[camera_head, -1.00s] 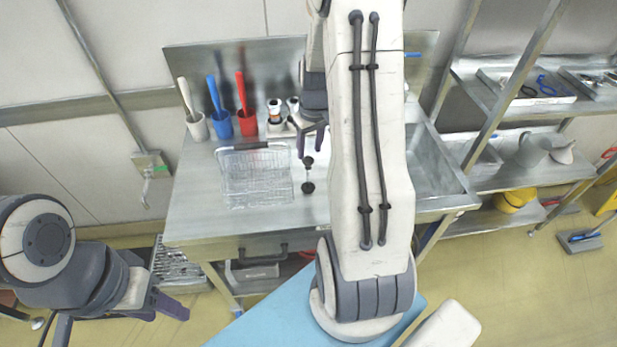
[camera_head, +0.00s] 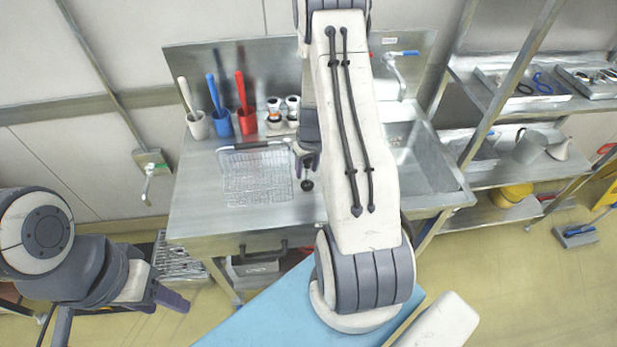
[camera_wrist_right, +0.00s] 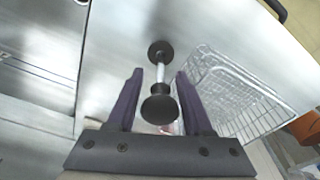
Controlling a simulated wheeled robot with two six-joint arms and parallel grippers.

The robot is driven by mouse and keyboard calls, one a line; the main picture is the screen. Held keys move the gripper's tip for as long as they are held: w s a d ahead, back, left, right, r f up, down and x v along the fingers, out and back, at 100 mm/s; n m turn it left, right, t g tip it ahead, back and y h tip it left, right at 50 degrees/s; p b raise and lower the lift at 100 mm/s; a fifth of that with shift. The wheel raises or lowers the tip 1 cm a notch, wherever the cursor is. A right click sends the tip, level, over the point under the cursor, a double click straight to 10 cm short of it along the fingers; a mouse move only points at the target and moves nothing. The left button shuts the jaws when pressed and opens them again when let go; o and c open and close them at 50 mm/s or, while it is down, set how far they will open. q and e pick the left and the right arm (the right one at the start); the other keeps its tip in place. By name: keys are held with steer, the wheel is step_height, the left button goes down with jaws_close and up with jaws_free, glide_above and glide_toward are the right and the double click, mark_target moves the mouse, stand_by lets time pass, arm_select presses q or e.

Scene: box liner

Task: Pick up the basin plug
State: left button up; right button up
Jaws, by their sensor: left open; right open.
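The basin plug is a dark double-ended piece with a pale metal stem between two round black ends. In the right wrist view the basin plug (camera_wrist_right: 159,104) lies between the two purple fingers of my right gripper (camera_wrist_right: 159,74), with visible gaps on both sides; its far end is beyond the fingertips. In the head view one black end of the plug (camera_head: 307,185) shows on the steel counter; my right gripper (camera_head: 300,160) and arm hide the rest. My right gripper is open. My left gripper (camera_head: 168,297) is open and empty at the lower left, away from the counter.
A wire basket (camera_head: 256,180) stands just left of the plug. White, blue and red cups (camera_head: 222,124) with brushes and small white-and-dark containers (camera_head: 283,112) line the counter's back. The sink (camera_head: 425,160) is to the right. A steel shelf (camera_head: 500,175) stands farther right.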

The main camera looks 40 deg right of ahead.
jaws_close()
steer(key=shift+r, duration=0.1)
